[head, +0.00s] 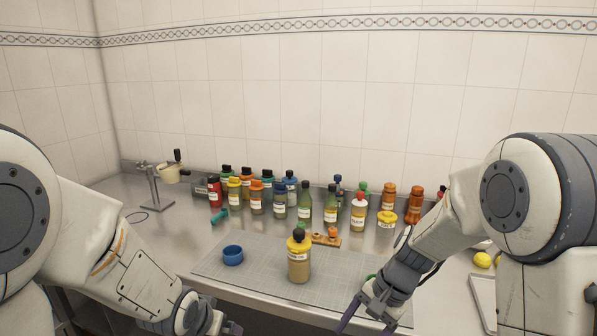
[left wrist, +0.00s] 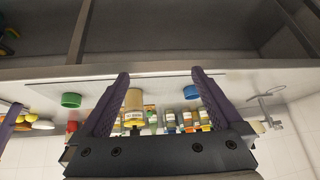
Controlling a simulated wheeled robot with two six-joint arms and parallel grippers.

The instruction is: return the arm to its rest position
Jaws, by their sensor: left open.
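My left gripper (left wrist: 165,82) is open and empty in the left wrist view, its two purple fingers spread wide. In the head view my left arm comes in from the left, with its wrist low at the bottom edge and the fingers mostly cut off. My right gripper (head: 366,318) is low at the right of centre in the head view, in front of the mat's right part. Its two purple fingers look apart, with nothing seen between them; the tips run to the bottom edge.
A yellow-collared bottle (head: 299,262) stands on the grey mat (head: 262,292). A blue ring-shaped cup (head: 233,255) sits to its left. Several bottles line the back, with a clamp stand (head: 155,188) left. A lemon (head: 482,260) lies right.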

